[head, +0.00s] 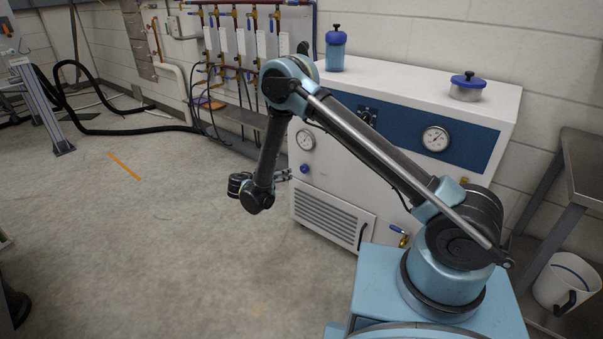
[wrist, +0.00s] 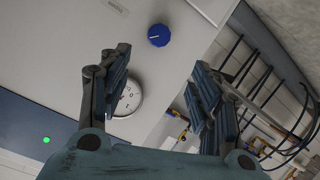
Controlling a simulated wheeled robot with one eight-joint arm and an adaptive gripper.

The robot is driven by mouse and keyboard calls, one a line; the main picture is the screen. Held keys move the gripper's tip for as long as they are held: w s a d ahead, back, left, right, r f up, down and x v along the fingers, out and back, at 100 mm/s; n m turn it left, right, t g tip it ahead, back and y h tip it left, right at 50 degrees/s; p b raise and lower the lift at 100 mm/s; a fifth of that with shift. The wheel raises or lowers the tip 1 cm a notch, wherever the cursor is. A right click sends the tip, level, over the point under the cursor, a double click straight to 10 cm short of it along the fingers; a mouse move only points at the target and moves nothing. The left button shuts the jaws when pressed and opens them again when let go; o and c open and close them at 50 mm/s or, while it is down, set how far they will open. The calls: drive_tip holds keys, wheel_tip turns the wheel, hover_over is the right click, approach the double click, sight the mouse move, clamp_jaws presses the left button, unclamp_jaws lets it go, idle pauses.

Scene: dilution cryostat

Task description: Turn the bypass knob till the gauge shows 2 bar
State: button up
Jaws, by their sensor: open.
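A blue knob (head: 304,168) sits on the front of the white cabinet (head: 335,185), below a small round gauge (head: 305,140). In the wrist view the knob (wrist: 159,35) shows a pale pointer line and lies beyond my fingertips, between them and apart from both. The small gauge (wrist: 130,99) is partly covered by my left finger there, and its reading is too small to tell. My gripper (head: 284,175) is open and empty in front of the cabinet's left side; its spread fingers (wrist: 160,66) frame the knob in the wrist view.
A larger gauge (head: 435,139) is on the cabinet's blue panel (head: 470,142). A blue bottle (head: 336,49) and a lidded pot (head: 467,87) stand on top. Pipes and hoses (head: 250,45) line the wall to the left.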

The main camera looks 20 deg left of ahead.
drive_tip(key=s+r+m, duration=0.1)
drive_tip(key=m, duration=0.4)
approach(303, 170)
drive_tip(key=x, duration=0.8)
drive_tip(key=shift+w+d+f, duration=0.1)
drive_tip(key=shift+w, duration=0.3)
drive_tip(key=c, duration=1)
